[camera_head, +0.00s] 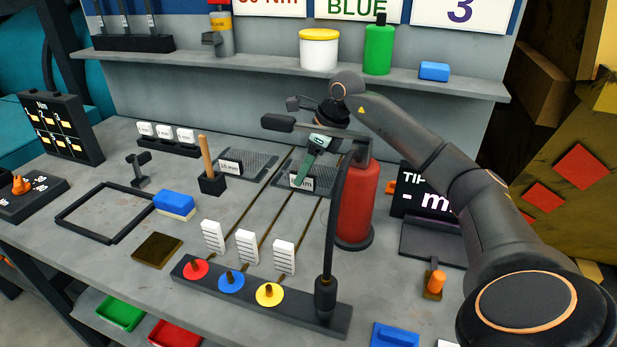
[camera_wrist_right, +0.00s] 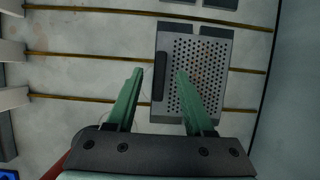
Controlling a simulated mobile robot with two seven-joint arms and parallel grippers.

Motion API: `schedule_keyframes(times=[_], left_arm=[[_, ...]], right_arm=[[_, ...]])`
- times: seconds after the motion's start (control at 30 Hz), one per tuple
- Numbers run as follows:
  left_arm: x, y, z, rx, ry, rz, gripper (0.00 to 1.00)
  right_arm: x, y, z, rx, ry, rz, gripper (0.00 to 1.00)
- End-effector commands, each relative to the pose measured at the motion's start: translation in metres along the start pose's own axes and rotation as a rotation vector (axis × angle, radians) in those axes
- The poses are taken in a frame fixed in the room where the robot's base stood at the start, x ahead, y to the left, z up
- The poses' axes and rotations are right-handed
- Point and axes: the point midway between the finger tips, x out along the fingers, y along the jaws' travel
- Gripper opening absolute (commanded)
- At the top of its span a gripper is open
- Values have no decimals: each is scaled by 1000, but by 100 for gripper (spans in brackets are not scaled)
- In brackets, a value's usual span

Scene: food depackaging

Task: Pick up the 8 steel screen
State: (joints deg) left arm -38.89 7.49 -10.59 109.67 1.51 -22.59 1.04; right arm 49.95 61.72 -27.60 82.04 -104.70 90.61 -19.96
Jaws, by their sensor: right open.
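A perforated steel screen (camera_wrist_right: 208,65) lies below my right gripper in the wrist view. In the head view this screen (camera_head: 320,183) is partly covered by the gripper, and its label number is hidden, with only "mm" readable. A second mesh screen (camera_head: 258,165), with a label that seems to read 10 mm, lies to its left. My right gripper (camera_head: 301,184) points down at the covered screen, with green fingers spread. In the wrist view the open fingers (camera_wrist_right: 160,71) straddle the dark handle bar at the screen's edge, with nothing gripped. I cannot tell the height gap. My left gripper is not in view.
A red cylinder (camera_head: 357,205) stands right of the screen, close to my arm. A dark post (camera_head: 335,230) rises in front of it. White ridged blocks (camera_head: 247,246) stand in front, above red, blue and yellow discs. A shelf (camera_head: 290,75) runs behind.

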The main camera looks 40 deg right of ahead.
Motion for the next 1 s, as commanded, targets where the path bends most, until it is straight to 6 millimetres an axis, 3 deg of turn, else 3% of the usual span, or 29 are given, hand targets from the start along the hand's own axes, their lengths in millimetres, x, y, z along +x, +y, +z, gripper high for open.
schedule_keyframes(times=[0.13, 0.37, 0.8, 1.0], left_arm=[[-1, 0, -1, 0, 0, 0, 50], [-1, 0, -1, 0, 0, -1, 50], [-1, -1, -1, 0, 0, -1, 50], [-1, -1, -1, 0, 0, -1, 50]], right_arm=[[18, 0, 0, 1, 1, 2, 52], [20, 0, 0, 1, 0, 0, 51], [19, 0, 0, 1, 0, 0, 2], [19, 0, 0, 1, 0, 0, 0]])
